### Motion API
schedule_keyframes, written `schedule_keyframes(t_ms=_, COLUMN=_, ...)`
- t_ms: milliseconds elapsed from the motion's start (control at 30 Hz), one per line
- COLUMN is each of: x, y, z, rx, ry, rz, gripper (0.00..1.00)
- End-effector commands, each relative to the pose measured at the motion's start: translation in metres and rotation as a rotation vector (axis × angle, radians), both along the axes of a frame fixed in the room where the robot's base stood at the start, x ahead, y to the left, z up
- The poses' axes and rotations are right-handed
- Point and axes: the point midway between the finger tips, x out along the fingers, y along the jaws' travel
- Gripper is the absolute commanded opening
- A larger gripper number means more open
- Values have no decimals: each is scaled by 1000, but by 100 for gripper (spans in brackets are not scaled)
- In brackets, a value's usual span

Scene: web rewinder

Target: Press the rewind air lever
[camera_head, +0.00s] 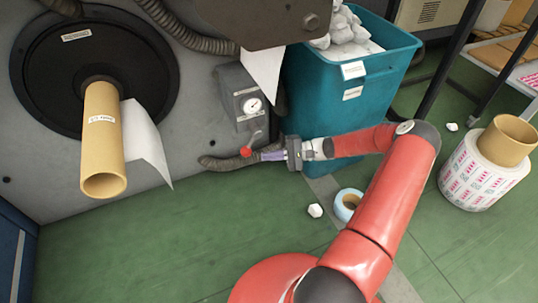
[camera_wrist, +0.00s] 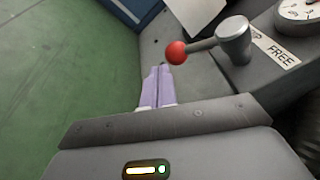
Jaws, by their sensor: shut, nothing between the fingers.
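The rewind air lever is a short metal arm with a red ball knob (camera_wrist: 176,53); in the head view the red knob (camera_head: 246,152) shows below the grey gauge box (camera_head: 240,97). In the wrist view the metal lever (camera_wrist: 232,38) runs left from its pivot on the box to the knob. My gripper (camera_wrist: 158,70) has its pale purple fingers together and empty, with the tips just below and left of the knob. In the head view my gripper (camera_head: 262,156) is just right of the knob. I cannot tell whether the fingers touch the knob.
A teal bin (camera_head: 340,90) stands behind my arm. A cardboard core (camera_head: 102,150) with white web sticks out at left. A grey hose (camera_head: 222,162) lies near the knob. Green floor is open in front.

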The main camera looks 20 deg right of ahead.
Motion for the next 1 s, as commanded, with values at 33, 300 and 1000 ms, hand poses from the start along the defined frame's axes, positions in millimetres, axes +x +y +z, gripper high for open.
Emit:
schedule_keyframes(t_ms=33, x=-1, y=-6, z=-4, rx=-2, ry=-1, rz=-1, gripper=0)
schedule_keyframes(t_ms=300, x=-15, y=-68, z=3, rx=-3, ry=-1, rz=-4, gripper=0)
schedule_keyframes(t_ms=1000, x=-24, y=-99, z=5, rx=-1, ry=0, rz=-2, gripper=0)
